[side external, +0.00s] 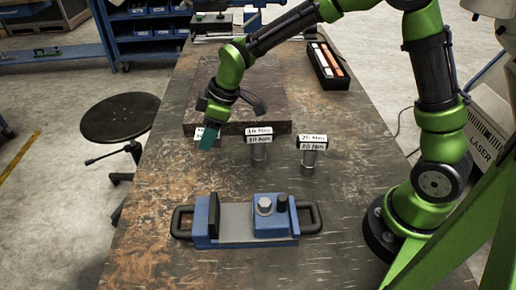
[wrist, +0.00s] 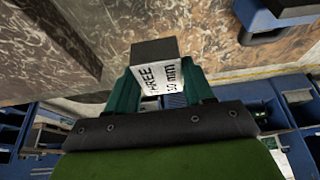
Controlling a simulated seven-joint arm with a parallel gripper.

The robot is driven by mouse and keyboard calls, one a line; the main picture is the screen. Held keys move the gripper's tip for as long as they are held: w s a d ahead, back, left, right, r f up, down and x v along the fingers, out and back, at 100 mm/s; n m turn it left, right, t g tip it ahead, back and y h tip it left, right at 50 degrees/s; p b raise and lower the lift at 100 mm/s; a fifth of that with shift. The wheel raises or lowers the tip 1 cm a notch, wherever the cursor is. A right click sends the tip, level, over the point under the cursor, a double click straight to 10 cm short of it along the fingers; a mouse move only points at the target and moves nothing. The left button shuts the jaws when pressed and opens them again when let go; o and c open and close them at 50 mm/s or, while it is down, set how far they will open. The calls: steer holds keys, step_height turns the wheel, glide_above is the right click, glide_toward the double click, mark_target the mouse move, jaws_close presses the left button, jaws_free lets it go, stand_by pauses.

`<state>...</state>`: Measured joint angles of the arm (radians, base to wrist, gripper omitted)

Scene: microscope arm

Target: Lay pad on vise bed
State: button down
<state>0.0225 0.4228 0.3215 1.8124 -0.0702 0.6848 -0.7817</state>
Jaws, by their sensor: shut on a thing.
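My gripper (side external: 209,139) is over the table, behind and left of the blue vise (side external: 270,222). In the wrist view my gripper (wrist: 162,85) has its teal fingers shut on a dark block (wrist: 153,49) with a white label reading "THREE" and "30 mm"; I take this as the pad. In the side view the pad is mostly hidden at the fingers. The vise's grey bed (side external: 235,222) is bare between its blue jaws, and the pad is apart from it. Part of the vise shows at the upper right of the wrist view (wrist: 285,10).
Two posts with labelled black heads, marked 10 Nm (side external: 259,135) and 20 Nm (side external: 313,142), stand right of my gripper. A dark raised plate (side external: 270,97) lies behind them. A black case (side external: 327,66) sits further back. The table between gripper and vise is clear.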

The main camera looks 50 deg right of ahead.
steer(key=s+d+r+m, duration=0.1)
steer(key=d, duration=0.1)
steer(key=s+d+r+m+h, duration=0.1)
steer(key=d+r, duration=0.1)
steer(key=d, duration=0.1)
steer(key=s+d+r+m+t, duration=0.1)
steer(key=d+r+m, duration=0.1)
steer(key=d, duration=0.1)
steer(key=shift+s, duration=0.15)
steer(key=s+d+r+m+h, duration=0.2)
steer(key=s+d+r+m, duration=0.1)
steer(key=s+d+m, duration=0.25)
steer(key=n+g+y, duration=0.2)
steer(key=n+y, duration=0.2)
steer(key=n, duration=1)
glide_above(225, 274)
steer(key=d, duration=0.1)
step_height(225, 274, down, 9)
steer(key=f, duration=0.9)
steer(key=shift+s+d+f, duration=0.1)
steer(key=shift+s+f, duration=0.05)
steer(key=shift+s, duration=0.1)
steer(key=shift+f, duration=0.1)
steer(key=c, duration=0.7)
jaws_free()
